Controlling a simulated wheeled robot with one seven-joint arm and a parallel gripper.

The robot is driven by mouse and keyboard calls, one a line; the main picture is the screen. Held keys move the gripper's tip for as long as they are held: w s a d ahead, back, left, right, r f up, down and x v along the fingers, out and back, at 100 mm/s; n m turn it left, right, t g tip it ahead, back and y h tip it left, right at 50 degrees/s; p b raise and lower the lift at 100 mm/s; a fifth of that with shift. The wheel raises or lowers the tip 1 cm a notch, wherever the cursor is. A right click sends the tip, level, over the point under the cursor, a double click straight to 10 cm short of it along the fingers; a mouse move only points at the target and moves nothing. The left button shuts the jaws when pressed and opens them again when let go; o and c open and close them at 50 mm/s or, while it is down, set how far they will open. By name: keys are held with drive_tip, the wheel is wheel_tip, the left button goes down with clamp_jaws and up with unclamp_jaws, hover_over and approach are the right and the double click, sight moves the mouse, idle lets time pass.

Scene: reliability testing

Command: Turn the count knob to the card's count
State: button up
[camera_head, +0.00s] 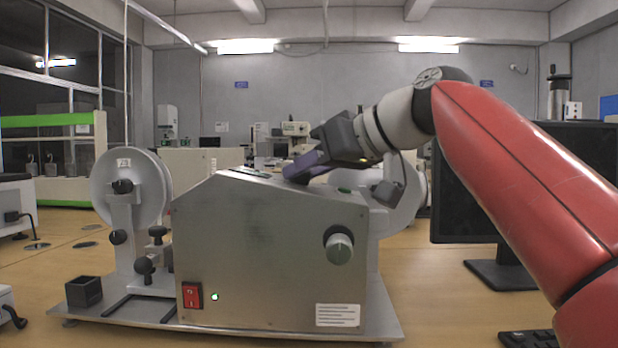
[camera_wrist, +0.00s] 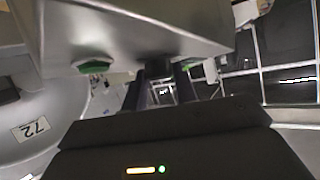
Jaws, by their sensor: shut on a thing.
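The grey metal counting machine (camera_head: 250,250) stands on the table with a sloped top. My gripper (camera_head: 297,172) reaches over from the right, its fingers down at the sloped top. In the wrist view my gripper (camera_wrist: 160,92) is shut on a dark knob (camera_wrist: 158,68), which looks like the count knob; its pointer and marks cannot be read. In the head view it is hidden behind the fingers. A silver knob (camera_head: 340,247) with a dark collar sits on the front face, apart from my gripper. A white tag reading 72 (camera_wrist: 30,129) shows in the wrist view.
A green button (camera_head: 344,190) is close to my gripper. A reel (camera_head: 150,180) with a small tag stands left. A red switch (camera_head: 192,295) and a lit green lamp (camera_head: 214,296) are low on the front. A monitor (camera_head: 480,190) stands right, behind my arm.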

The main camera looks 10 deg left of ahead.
drive_tip(key=shift+m, duration=0.4)
drive_tip(key=o, duration=1)
drive_tip(key=shift+c, duration=0.2)
drive_tip(key=shift+h, duration=0.3)
drive_tip(key=b+v, duration=0.1)
drive_tip(key=v, duration=0.6)
drive_tip(key=shift+s+d+r, duration=0.1)
drive_tip(key=shift+s+d, duration=0.2)
